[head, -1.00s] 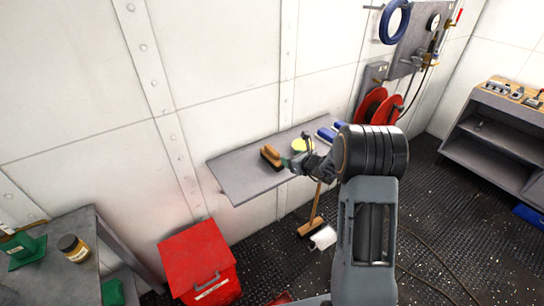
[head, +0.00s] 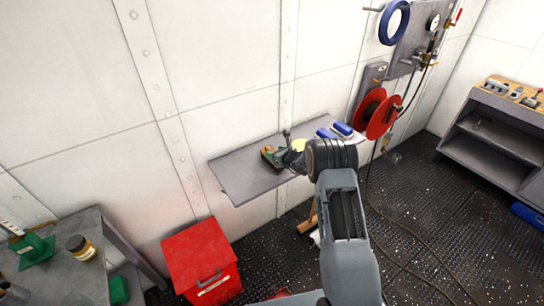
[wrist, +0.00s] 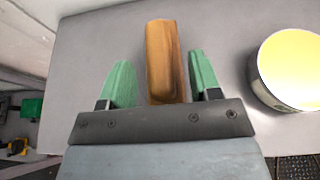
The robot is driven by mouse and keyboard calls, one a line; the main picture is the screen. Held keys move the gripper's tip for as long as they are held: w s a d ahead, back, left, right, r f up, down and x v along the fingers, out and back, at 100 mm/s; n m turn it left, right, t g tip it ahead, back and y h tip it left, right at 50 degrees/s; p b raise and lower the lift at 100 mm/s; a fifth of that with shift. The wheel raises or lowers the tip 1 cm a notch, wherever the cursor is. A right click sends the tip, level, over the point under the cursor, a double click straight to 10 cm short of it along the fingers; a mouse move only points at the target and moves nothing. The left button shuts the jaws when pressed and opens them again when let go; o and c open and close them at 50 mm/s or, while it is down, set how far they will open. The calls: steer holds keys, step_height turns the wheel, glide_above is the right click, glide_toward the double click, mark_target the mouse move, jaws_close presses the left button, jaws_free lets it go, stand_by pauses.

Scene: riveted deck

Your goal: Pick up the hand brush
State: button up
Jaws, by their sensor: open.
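The hand brush (wrist: 164,58) lies on the grey wall shelf (wrist: 88,45); in the wrist view its brown wooden body points away from me. My gripper (wrist: 163,75) is open, with its green fingers on either side of the brush and a gap showing at each side. In the head view my gripper (head: 274,157) is over the shelf (head: 235,182) and covers most of the brush. The bristles are hidden.
A round tin with a yellow top (wrist: 292,68) stands just right of my gripper. Blue items (head: 334,131) lie at the shelf's right end. A red bin (head: 200,262) stands below on the left. The shelf's left part is clear.

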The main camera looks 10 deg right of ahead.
steer(key=shift+x, duration=0.85)
steer(key=shift+c, duration=0.2)
steer(key=c, duration=0.9)
jaws_close()
steer(key=shift+r, duration=0.2)
